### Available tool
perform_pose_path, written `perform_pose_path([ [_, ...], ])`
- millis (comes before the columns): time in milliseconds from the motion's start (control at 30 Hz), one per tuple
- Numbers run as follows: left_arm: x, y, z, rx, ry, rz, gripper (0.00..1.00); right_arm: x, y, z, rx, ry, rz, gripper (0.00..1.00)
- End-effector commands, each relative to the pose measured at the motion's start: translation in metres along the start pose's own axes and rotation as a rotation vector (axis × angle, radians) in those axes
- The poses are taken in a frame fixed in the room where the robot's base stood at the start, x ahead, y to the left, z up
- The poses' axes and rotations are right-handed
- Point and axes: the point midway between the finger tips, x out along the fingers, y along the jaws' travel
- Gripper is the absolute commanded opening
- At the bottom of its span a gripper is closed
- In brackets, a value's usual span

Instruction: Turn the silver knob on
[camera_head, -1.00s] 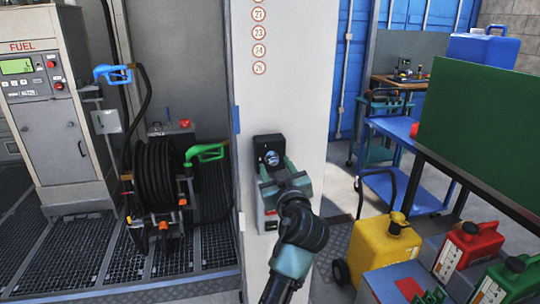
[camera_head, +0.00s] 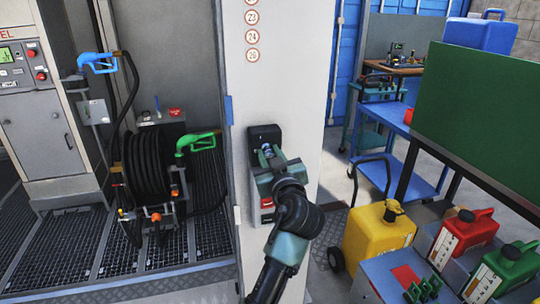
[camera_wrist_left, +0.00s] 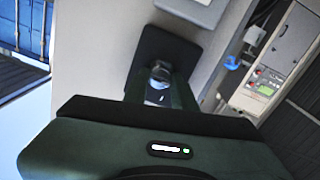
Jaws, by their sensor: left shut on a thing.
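The silver knob (camera_head: 266,150) sits on a black plate (camera_head: 263,132) on the pale wall column. It is small and partly covered by my gripper in the head view. In the left wrist view, the silver knob (camera_wrist_left: 160,82) lies between the two fingers, in front of the black plate (camera_wrist_left: 160,45). My left gripper (camera_head: 267,160) is shut on the knob, with its arm coming from below. It also shows in the left wrist view (camera_wrist_left: 160,92). My right gripper is in neither view.
A grey box with a red label (camera_head: 266,204) is below the knob plate. The fuel dispenser (camera_head: 40,110) and hose reel (camera_head: 152,175) stand left. A yellow can (camera_head: 378,240), a red can (camera_head: 463,236) and a green board (camera_head: 480,130) are at right.

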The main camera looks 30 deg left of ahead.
Motion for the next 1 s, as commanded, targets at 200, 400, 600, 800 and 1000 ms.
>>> perform_pose_path([
  [200, 0.0, 0.001, -0.001, 0.089, -0.006, 0.0, 0.0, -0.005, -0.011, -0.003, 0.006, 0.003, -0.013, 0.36],
  [400, 0.0, 0.001, -0.001, 0.245, -0.014, -0.001, 0.0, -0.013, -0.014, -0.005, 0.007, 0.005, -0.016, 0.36],
  [600, 0.0, 0.002, -0.002, 0.434, -0.021, -0.004, 0.0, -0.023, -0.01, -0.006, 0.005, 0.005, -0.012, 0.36],
  [800, 0.0, 0.002, -0.002, 0.623, -0.029, -0.005, 0.0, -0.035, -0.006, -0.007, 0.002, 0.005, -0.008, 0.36],
  [1000, 0.0, 0.003, -0.002, 0.792, -0.035, -0.007, 0.0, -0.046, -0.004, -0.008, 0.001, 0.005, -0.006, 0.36],
])
